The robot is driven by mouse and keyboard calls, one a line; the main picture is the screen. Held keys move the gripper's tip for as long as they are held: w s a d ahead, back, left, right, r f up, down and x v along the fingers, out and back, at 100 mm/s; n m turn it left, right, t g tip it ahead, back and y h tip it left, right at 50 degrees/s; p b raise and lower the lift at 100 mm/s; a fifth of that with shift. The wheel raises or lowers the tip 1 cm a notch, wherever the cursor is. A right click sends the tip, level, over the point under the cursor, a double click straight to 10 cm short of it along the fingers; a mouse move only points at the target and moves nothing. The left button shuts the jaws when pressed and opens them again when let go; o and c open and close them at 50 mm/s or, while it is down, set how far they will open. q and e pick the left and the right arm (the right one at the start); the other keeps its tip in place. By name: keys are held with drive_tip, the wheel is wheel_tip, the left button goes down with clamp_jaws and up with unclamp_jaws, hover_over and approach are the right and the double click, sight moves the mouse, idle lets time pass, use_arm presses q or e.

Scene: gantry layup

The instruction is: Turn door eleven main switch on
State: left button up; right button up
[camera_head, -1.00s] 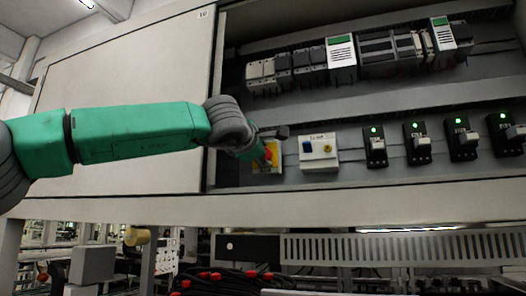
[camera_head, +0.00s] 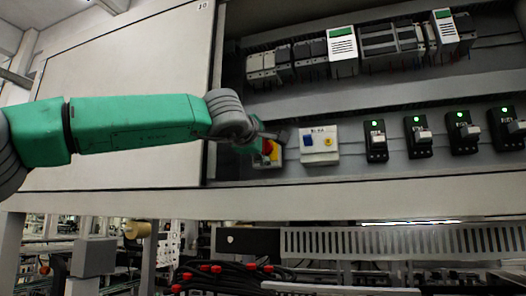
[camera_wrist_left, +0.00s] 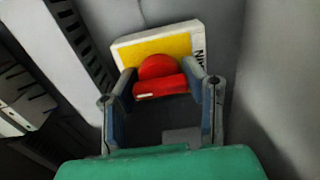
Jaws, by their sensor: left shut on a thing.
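The main switch is a red rotary knob (camera_wrist_left: 160,78) on a yellow and white plate (camera_wrist_left: 150,46), in the lower left of the open cabinet. It also shows in the head view as a yellow plate (camera_head: 276,153), partly hidden by my gripper. My left gripper (camera_head: 266,144) reaches in from the left and is shut on the red knob. In the wrist view its two fingers (camera_wrist_left: 158,80) press on either side of the knob, whose bar lies nearly level in that picture. My right gripper is not in view.
Several black breakers with green lights (camera_head: 376,141) continue right. A rail of modules (camera_head: 342,52) runs above. A pale door panel (camera_head: 120,60) is at left, behind my arm.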

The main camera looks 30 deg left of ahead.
use_arm(q)
drive_tip(key=shift+w+d+f, duration=0.15)
drive_tip(key=shift+f, duration=0.3)
drive_tip(key=o, duration=1.2)
drive_tip(key=shift+s+d+r, duration=0.25)
drive_tip(key=shift+s+r, duration=0.05)
drive_tip(key=shift+s, duration=0.15)
drive_tip(key=v, duration=1.1)
drive_tip(key=shift+s, duration=0.3)
drive_tip(key=shift+f, duration=0.1)
drive_tip(key=shift+a+f, duration=0.1)
drive_tip(key=shift+a, duration=0.05)
